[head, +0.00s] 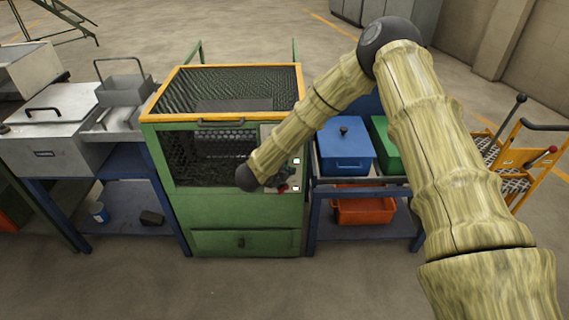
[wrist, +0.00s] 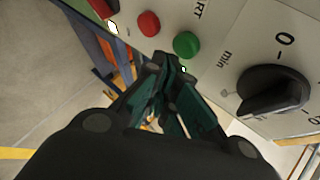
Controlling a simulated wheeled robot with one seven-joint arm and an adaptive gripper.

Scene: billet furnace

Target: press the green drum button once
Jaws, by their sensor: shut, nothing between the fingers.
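The green drum button (wrist: 186,45) is a round push button on a pale control panel (wrist: 235,30), sharp in the wrist view. My gripper (wrist: 168,62) is shut and empty, with its dark green fingertips close beside the button, just below and left of it in the picture. I cannot tell whether they touch it. A red button (wrist: 148,23) sits left of the green one, and a black dial (wrist: 272,92) sits to its right. In the head view my wrist and gripper hide most of the panel on the green machine (head: 225,208), including the button.
The machine has a mesh top with an orange rim (head: 233,66). Right of it, a blue lidded box (head: 345,165) and a green box (head: 382,138) stand on a bench above an orange bin (head: 365,212). A yellow trolley (head: 520,155) stands farther right. Floor in front is clear.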

